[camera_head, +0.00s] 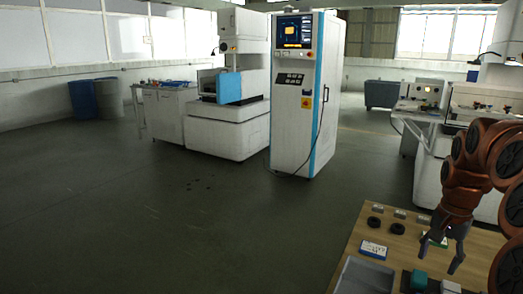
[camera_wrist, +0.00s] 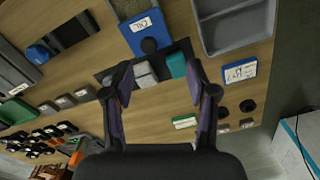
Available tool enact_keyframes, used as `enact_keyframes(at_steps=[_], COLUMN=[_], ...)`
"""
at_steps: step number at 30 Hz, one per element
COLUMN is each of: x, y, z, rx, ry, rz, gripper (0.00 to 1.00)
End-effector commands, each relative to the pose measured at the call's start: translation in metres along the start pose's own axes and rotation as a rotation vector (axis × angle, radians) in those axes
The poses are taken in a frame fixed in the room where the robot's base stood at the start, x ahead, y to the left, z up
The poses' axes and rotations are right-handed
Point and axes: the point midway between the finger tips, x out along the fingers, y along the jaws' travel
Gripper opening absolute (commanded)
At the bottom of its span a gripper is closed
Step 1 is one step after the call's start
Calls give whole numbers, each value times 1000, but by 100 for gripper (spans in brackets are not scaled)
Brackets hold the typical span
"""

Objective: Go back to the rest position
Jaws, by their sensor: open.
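My gripper (camera_head: 438,262) is at the right of the head view, pointing down over the wooden table (camera_head: 345,262). Its two fingers stand apart with nothing held between them. In the wrist view my gripper (camera_wrist: 160,80) is open above the table. A grey block (camera_wrist: 145,74) and a teal block (camera_wrist: 176,65) lie below, in the gap between the fingers as seen from the wrist. The teal block also shows in the head view (camera_head: 418,280), just below the fingers. I cannot tell the exact height of the fingertips above the blocks.
On the table are a grey tray (camera_wrist: 232,50), a blue-edged label card (camera_wrist: 240,71), black rings (camera_wrist: 247,106) and a blue bin (camera_wrist: 148,38). Several small parts sit at the left of the wrist view. A tall white machine cabinet (camera_head: 297,120) stands beyond. The floor at left is open.

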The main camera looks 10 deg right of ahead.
Motion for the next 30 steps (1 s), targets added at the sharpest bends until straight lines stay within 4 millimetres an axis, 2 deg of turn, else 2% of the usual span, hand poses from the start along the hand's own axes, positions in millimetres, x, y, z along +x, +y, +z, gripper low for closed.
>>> enact_keyframes(at_steps=[5,9,14,22,27,30], x=[-20,-32,-41,-47,-44,-41], y=[-24,-39,-43,-24,3,19], z=[51,104,167,261,311,334], rx=[-158,-313,-483,-731,-862,-922], ry=[-13,-26,-45,-77,-103,-118], rz=[1,7,22,48,69,77], gripper=[58,58,58,58,58,58])
